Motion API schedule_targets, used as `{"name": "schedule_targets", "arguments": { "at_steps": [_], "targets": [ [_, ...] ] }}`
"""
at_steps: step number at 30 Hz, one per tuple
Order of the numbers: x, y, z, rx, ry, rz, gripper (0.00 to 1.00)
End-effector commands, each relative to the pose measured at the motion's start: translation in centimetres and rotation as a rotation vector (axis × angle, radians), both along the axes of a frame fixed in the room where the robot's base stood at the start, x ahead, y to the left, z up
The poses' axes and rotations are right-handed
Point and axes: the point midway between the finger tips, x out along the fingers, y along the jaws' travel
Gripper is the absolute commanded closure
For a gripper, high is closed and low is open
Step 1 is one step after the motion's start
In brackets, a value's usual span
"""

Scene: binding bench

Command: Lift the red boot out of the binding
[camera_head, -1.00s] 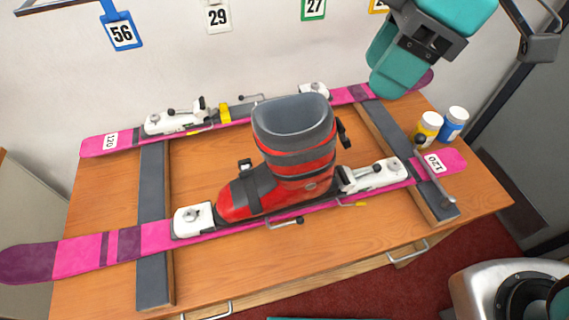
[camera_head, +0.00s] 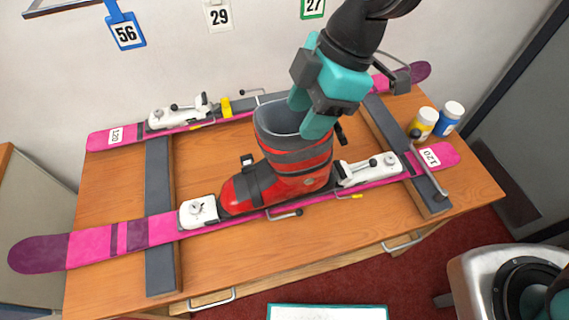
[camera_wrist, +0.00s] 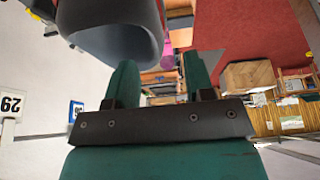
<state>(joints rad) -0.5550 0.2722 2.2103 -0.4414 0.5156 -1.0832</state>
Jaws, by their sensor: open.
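I cannot tell whether the heel piece is latched. My gripper (camera_head: 308,117) is open and empty, its teal fingers at the boot's upper rim on the right side. In the wrist view the cuff (camera_wrist: 115,30) fills the upper left, close to the fingers (camera_wrist: 157,82). Whether a finger is inside the cuff or touches it is unclear.
A second pink ski (camera_head: 110,137) with its binding lies behind. Dark grey rails (camera_head: 160,250) cross under both skis. A yellow bottle (camera_head: 423,122) and a blue bottle (camera_head: 449,118) stand at the right. Numbered tags hang on the back wall.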

Motion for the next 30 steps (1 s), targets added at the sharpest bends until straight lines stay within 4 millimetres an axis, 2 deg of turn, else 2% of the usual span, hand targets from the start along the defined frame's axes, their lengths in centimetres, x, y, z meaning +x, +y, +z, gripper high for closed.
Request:
{"name": "schedule_targets", "arguments": {
  "at_steps": [12,20,26,27,30],
  "targets": [
    [-0.6,2.2,-4.2,-0.003,0.002,0.000,0.52],
    [-0.6,2.3,-4.6,0.000,0.000,-0.001,0.52],
    [-0.6,2.3,-4.6,0.000,0.000,-0.001,0.95],
    [-0.6,2.3,-4.6,0.000,0.000,-0.001,1.00],
    [-0.7,2.3,-4.6,-0.001,0.002,-0.001,1.00]
  ]
}}
